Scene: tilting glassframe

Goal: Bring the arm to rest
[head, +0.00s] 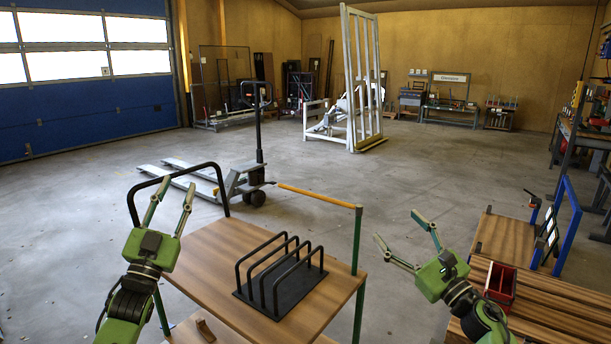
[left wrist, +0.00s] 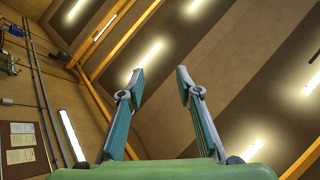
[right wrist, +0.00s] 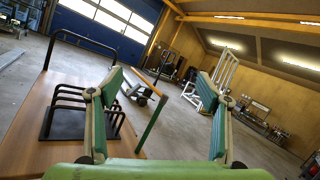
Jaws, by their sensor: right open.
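My left gripper (head: 173,192) is raised over the left side of the wooden cart in the head view, pointing up. Its two fingers stand apart with nothing between them. In the left wrist view the open fingers (left wrist: 158,85) face the ceiling and its lights. My right gripper (head: 398,238) is to the right of the cart, its fingers spread wide and empty. In the right wrist view its fingers (right wrist: 163,90) stand apart, with open floor and the hall behind them. Neither gripper touches anything that I can see.
A wooden-topped cart (head: 215,262) with a black rack (head: 280,278) stands in front of me. At the right is a wooden bench (head: 550,305) with a red bin (head: 500,285) and a blue frame (head: 566,225). A pallet truck (head: 245,182) stands behind the cart.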

